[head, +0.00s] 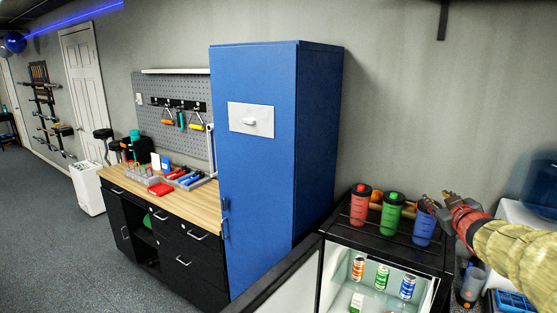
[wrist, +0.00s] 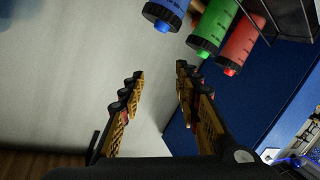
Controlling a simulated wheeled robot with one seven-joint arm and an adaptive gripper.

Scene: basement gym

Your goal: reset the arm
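My arm (head: 510,252) reaches in from the right edge of the head view. My gripper (head: 433,202) is beside the blue bottle in that picture, above the top of the small fridge. In the wrist view my gripper (wrist: 160,75) has its two fingers spread apart, with only the pale wall seen between them. It is open and empty. The blue bottle (wrist: 163,12), green bottle (wrist: 210,32) and red bottle (wrist: 240,45) show beyond the fingertips at the top of the wrist view. I cannot tell the exact distance to the blue bottle.
The red bottle (head: 360,205), green bottle (head: 390,214) and blue bottle (head: 424,227) stand on the black fridge (head: 340,236), which holds cans. A tall blue cabinet (head: 268,160) and a wooden-topped workbench (head: 190,208) stand left. Open floor (head: 60,250) lies farther left.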

